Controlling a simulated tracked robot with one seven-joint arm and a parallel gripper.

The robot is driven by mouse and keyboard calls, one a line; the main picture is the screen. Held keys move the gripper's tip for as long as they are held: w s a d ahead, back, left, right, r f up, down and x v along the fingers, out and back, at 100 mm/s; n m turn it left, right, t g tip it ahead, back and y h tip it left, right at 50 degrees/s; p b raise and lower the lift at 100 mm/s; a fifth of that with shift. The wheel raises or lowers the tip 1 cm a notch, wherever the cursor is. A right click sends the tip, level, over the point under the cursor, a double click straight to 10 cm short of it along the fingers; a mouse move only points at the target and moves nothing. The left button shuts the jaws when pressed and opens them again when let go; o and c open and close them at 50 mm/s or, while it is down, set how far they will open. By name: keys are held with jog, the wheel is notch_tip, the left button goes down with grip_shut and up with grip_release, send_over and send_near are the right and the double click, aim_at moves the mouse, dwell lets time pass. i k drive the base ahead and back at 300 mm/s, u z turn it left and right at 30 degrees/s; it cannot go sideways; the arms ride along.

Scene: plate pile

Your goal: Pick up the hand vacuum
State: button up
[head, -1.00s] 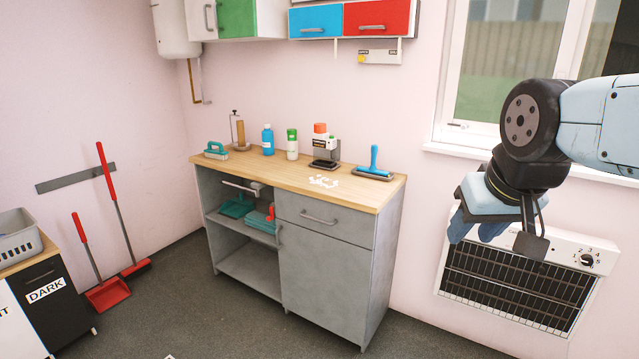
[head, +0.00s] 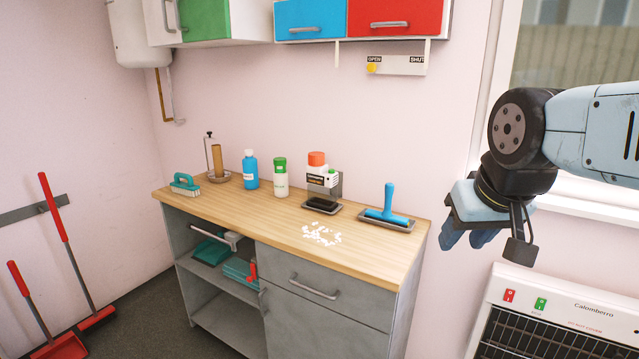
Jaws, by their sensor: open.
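No hand vacuum stands out clearly. My gripper (head: 492,236) hangs in the air at the right, in front of the wall and beyond the counter's right end. It is open, holds nothing, and is apart from everything on the counter.
Scattered white bits (head: 321,234) lie near the counter's front. A blue bottle (head: 251,170), a green-capped bottle (head: 281,178) and a teal brush (head: 185,184) stand further left. Wall cupboards (head: 310,17) hang above. A heater (head: 560,315) is below my gripper.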

aim_at(321, 186)
jog(key=i, duration=0.9)
jog(key=u, duration=0.05)
